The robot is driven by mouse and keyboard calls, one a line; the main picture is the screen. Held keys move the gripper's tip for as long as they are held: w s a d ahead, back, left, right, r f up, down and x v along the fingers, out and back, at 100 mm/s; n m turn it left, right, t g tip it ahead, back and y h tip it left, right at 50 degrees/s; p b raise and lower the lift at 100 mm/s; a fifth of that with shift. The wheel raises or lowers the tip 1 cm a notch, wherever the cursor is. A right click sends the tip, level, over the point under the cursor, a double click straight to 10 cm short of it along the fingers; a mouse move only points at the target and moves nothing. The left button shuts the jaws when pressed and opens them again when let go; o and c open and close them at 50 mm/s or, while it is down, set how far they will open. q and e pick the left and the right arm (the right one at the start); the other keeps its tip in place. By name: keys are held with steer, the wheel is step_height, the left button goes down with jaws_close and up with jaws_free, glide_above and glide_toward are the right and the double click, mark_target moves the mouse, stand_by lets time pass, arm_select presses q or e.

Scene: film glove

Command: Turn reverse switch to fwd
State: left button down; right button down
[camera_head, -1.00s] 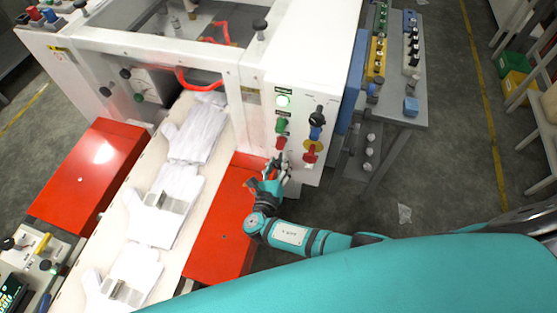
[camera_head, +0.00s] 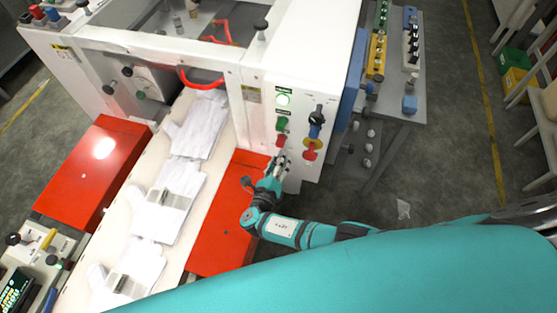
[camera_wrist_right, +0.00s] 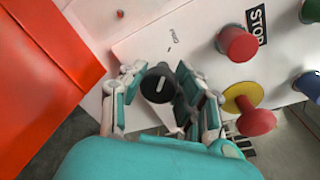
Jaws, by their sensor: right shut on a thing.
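The reverse switch is a black round knob (camera_wrist_right: 158,85) with a short white mark on its face, on the white control panel. Small printed lettering (camera_wrist_right: 174,38), hard to read, sits beside it in the right wrist view. My right gripper (camera_wrist_right: 157,92) is shut on this knob, with one finger on each side of it. In the head view my right gripper (camera_head: 281,163) is at the lower left of the panel, and its fingers hide the knob there. My left gripper is in neither view.
Close to the gripper are a red button (camera_wrist_right: 237,43) by a STOP label and a red mushroom button on a yellow ring (camera_wrist_right: 236,96). A red cover (camera_head: 222,225) lies below.

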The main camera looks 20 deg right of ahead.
steer(key=c, duration=0.9)
jaws_free()
steer(key=v, duration=1.2)
steer(key=shift+a, duration=0.15)
steer(key=shift+f, duration=0.1)
